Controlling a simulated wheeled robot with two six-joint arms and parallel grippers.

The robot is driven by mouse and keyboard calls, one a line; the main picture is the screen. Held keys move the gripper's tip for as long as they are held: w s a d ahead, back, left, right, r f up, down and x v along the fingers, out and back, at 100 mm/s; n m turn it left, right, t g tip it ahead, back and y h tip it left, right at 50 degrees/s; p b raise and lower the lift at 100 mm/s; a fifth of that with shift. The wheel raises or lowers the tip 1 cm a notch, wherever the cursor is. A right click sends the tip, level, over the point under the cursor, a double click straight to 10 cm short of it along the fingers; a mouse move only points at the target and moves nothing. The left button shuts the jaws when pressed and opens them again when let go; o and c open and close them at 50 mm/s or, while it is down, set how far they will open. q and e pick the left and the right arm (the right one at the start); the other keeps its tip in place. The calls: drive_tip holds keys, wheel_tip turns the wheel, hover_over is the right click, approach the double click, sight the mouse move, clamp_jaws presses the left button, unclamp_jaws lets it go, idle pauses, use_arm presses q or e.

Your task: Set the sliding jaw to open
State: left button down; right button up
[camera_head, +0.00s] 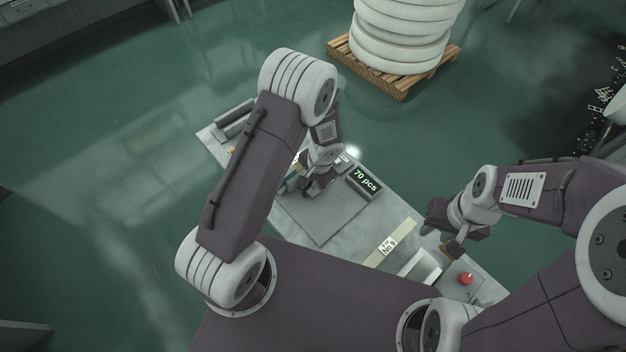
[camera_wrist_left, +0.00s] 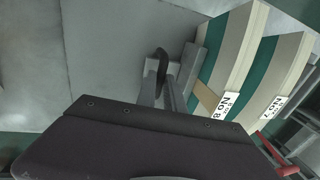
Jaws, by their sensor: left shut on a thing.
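My left gripper (camera_head: 318,187) is low over the grey bench, near its flat plate. In the left wrist view, a dark upright handle-like piece (camera_wrist_left: 162,66) stands between the grey fingers of the left gripper (camera_wrist_left: 162,88), and they are shut on it. I cannot clearly tell the sliding jaw apart from the parts around it; the wrist housing hides the lower part of that view. My right gripper (camera_head: 450,246) hangs over the right part of the bench, and its fingers are too small and dark to read.
A display (camera_head: 364,182) reading "70 pcs" stands beside the plate (camera_head: 325,222). Labelled blocks (camera_wrist_left: 232,60) stand close right of the left gripper. A loaded pallet (camera_head: 395,84) is behind.

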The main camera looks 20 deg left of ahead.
idle(0.8)
use_arm(q)
drive_tip(key=shift+s+d, duration=0.1)
drive_tip(key=shift+d, duration=0.1)
drive_tip(key=s+d+b, duration=0.2)
drive_tip(key=d, duration=0.1)
drive_tip(key=shift+d+f, duration=0.1)
drive_tip(key=shift+d, duration=0.1)
drive_tip(key=shift+s+d, duration=0.1)
drive_tip(key=shift+d, duration=0.1)
drive_tip(key=shift+a, duration=0.1)
drive_tip(key=c, duration=1.5)
unclamp_jaws()
drive_tip(key=shift+o, duration=0.2)
drive_tip(key=shift+s+d, duration=0.1)
drive_tip(key=shift+d, duration=0.15)
drive_tip(key=shift+r, duration=0.25)
